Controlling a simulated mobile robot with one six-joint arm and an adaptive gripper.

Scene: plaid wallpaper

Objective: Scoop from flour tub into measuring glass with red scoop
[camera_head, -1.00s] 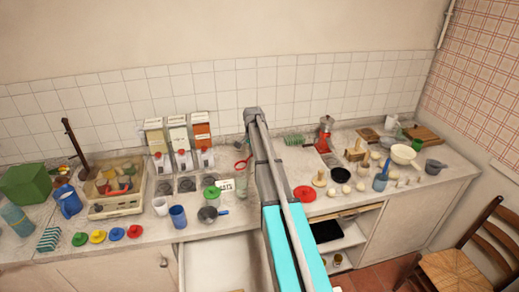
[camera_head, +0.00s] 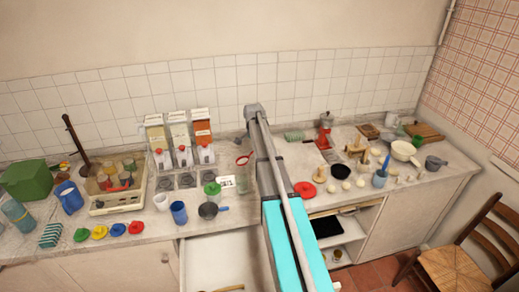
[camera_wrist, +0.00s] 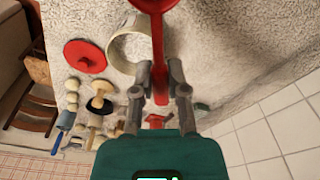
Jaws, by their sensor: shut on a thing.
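My gripper (camera_wrist: 160,90) is shut on the handle of the red scoop (camera_wrist: 159,50), whose bowl reaches the top edge of the wrist view. The scoop also shows left of my arm in the head view (camera_head: 242,160). A pale, open, round vessel (camera_wrist: 112,43) stands beside the scoop in the wrist view; I cannot tell whether it is the flour tub. A clear glass (camera_head: 242,186) stands on the counter below the scoop in the head view, probably the measuring glass. My arm hides part of the counter, and the scoop's contents are not visible.
A red lid (camera_head: 305,189) lies right of my arm. Eggs and a white bowl (camera_head: 403,151) stand right. The tiled wall (camera_head: 300,85) bounds the back.

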